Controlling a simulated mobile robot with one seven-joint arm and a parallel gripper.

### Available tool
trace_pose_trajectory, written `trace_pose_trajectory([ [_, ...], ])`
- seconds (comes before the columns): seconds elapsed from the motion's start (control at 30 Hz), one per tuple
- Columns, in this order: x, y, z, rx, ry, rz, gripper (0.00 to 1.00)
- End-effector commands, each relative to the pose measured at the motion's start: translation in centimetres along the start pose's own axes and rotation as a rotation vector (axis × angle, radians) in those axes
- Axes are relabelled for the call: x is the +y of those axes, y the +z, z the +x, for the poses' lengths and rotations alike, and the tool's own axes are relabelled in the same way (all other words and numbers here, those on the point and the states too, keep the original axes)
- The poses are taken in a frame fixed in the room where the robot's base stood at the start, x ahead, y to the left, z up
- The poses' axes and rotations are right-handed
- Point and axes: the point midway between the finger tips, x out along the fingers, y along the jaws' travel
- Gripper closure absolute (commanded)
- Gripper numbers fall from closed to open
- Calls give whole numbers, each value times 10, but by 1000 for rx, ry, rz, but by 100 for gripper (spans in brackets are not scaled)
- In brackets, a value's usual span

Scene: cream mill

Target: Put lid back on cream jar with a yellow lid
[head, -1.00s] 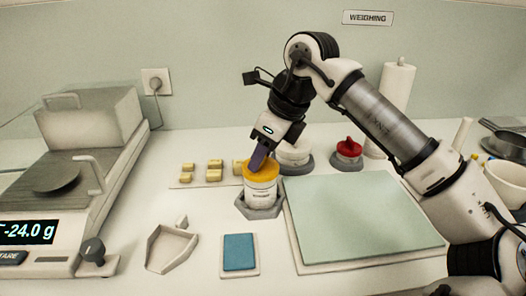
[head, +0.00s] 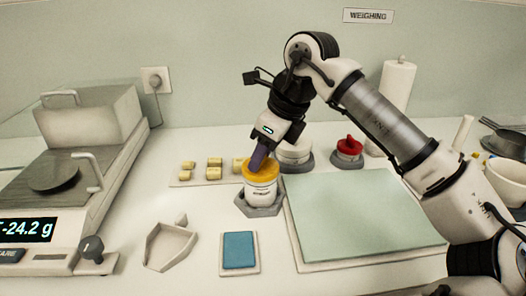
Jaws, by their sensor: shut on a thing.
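The cream jar (head: 261,192) is white with a dark-printed label and stands upright in a grey hexagonal holder (head: 258,211). The yellow lid (head: 261,177) is at the top of the jar, level or nearly so; whether it is fully seated cannot be told. My gripper (head: 259,160) comes down from above, its purple fingers shut on the lid. The fingers hide part of the lid's far side.
A green mat (head: 365,217) lies right of the jar. Behind stand a white lidded jar (head: 295,153) and a red-topped one (head: 349,149). Yellowish blocks (head: 214,173) lie behind left. A blue pad (head: 239,250), a scoop (head: 169,247) and a scale (head: 60,200) are in front and left.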

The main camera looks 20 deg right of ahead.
Motion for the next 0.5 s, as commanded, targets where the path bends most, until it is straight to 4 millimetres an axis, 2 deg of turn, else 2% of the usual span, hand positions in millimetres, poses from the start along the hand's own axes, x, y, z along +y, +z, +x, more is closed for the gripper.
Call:
trace_pose_trajectory([
  [0.37,0,0,1,0,0,0,82],
  [0.4,0,0,1,0,0,0,57],
  [0.5,0,0,1,0,0,0,44],
])
